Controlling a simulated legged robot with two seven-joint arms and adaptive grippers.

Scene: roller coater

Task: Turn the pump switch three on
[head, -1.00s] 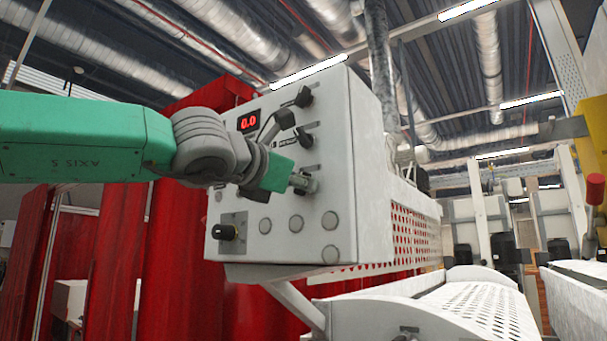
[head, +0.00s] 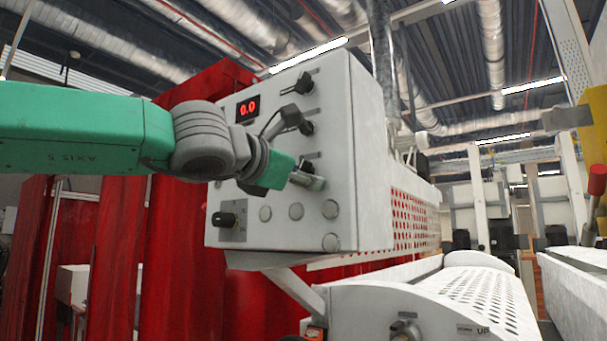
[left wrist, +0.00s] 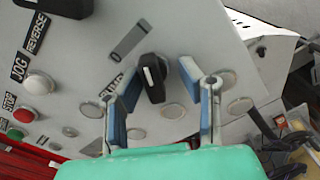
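The white control panel (head: 285,220) in the head view carries a column of black rotary switches: a top one (head: 304,84), a middle one (head: 306,127) and a lowest one (head: 306,166). My left gripper (head: 314,182) is at the lowest switch and partly hides it. In the left wrist view a black knob with a white mark (left wrist: 152,76) lies between the two blue-padded fingers of my left gripper (left wrist: 160,78). The fingers are open, with a gap on both sides of the knob. A partly hidden label is beside it. My right gripper is not in view.
A red 0.0 display (head: 248,107) and another black knob (head: 226,219) are on the panel. The wrist view shows a red button (left wrist: 24,115), a white button (left wrist: 40,84) and several blank round covers. A perforated white guard (head: 485,295) lies below right. Red curtains (head: 180,260) hang behind.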

